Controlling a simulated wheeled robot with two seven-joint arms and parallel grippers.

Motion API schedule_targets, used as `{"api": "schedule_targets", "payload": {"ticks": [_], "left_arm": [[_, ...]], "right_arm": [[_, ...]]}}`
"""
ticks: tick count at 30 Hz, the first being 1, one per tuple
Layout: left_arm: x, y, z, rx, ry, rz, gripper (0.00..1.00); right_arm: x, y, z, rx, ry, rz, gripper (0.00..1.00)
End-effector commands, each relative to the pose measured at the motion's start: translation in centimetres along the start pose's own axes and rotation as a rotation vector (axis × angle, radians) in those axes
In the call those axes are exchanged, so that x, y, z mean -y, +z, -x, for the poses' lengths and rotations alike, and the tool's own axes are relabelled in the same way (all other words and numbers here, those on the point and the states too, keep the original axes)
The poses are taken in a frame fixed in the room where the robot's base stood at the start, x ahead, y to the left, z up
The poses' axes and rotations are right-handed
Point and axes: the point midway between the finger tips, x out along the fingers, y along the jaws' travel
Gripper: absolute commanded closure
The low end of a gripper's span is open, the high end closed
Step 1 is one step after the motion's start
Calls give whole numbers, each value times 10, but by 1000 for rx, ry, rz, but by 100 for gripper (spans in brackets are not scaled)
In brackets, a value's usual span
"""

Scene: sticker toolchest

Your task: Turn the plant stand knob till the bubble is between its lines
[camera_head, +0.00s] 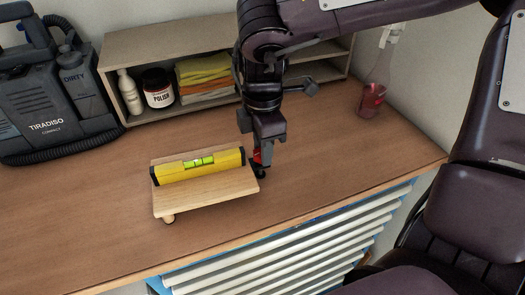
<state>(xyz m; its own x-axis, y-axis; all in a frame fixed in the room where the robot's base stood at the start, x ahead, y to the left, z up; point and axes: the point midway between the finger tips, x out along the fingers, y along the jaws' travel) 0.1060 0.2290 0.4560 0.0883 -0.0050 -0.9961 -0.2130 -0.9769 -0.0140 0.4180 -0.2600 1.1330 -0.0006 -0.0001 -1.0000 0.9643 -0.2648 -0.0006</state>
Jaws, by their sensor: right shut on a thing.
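The plant stand (208,193) is a small light-wood board on short feet, standing on the workbench. A yellow spirit level (222,166) with black ends lies across its top. The level's green vial (199,162) faces up; the bubble is too small to place surely against the lines. A red and black knob (260,170) sits at the stand's right end, mostly hidden by my right gripper (259,158). My right gripper points down and is shut on the knob. My left gripper is not in view.
A wooden shelf (170,42) at the back holds a white bottle (130,92), a polish jar (158,88) and folded cloths (204,75). A dark TIRADISO machine (55,110) stands at left. A red-filled bottle (372,98) stands at right. The bench front is clear.

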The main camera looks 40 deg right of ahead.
Motion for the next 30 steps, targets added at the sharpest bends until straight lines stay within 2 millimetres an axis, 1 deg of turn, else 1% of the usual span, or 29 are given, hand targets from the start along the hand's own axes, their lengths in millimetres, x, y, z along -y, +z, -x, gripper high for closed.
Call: {"api": "schedule_targets", "payload": {"ticks": [1,15,24,30], "left_arm": [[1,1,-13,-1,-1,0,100],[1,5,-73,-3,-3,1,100],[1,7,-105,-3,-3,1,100],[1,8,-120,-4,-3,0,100]], "right_arm": [[-1,-1,-6,-2,4,-36,92],[1,-1,-6,-3,-3,-477,92],[2,-2,-5,-3,-9,-742,92],[2,-2,-3,-3,-13,-877,92]]}}
